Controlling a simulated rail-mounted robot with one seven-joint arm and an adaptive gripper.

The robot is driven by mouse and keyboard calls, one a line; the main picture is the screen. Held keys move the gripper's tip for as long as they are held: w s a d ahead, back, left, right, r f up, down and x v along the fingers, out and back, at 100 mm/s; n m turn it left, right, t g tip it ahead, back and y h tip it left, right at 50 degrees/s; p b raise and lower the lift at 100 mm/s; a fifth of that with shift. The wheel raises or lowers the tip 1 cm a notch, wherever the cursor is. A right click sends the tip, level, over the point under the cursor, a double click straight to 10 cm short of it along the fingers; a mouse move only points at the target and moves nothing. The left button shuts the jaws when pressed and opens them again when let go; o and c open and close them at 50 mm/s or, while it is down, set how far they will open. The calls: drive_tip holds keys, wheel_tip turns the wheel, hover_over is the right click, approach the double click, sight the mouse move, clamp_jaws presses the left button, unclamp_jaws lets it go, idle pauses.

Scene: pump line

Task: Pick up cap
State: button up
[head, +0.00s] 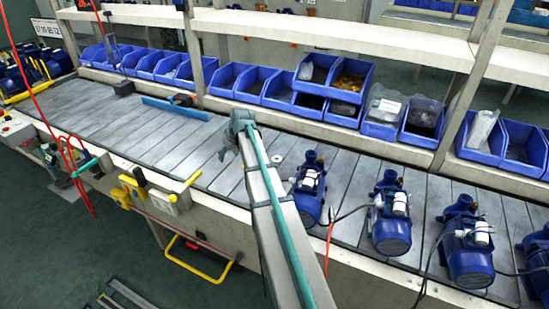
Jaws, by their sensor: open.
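A small pale round piece (277,158), which looks like the cap, lies on the grey slatted bench top, just right of my arm and left of the nearest blue pump. It is too small to make out details. My gripper (223,154) is at the far end of my arm, over the bench top, left of the pale piece and apart from it. Its fingers are small and partly hidden by the wrist. It is open, and nothing shows in it.
Several blue pumps (391,222) with dark cables stand in a row at the right. Blue bins (251,84) line the back under a white shelf (330,34) with grey uprights. A blue strip (174,108) lies at the left back. The bench's left middle is clear.

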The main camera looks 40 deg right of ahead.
drive_tip(key=s+d+r+m+h, duration=0.1)
drive_tip(key=s+d, duration=0.2)
drive_tip(key=d, duration=0.3)
drive_tip(key=s+d+m+g+p, duration=0.1)
drive_tip(key=s+d, duration=0.2)
drive_tip(key=d, duration=0.4)
drive_tip(key=s+d+r+m+h, duration=0.1)
drive_tip(key=s+d, duration=0.2)
drive_tip(key=d, duration=0.3)
drive_tip(key=p, duration=0.2)
hover_over(277, 157)
drive_tip(key=s, duration=0.2)
wheel_tip(277, 157, down, 5)
drive_tip(key=shift+a, duration=0.1)
drive_tip(key=shift+a+p+x, duration=0.2)
drive_tip(key=shift+p+x, duration=0.85)
drive_tip(key=shift+x, duration=1.6)
drive_tip(key=shift+d, duration=0.1)
drive_tip(key=c, duration=0.5)
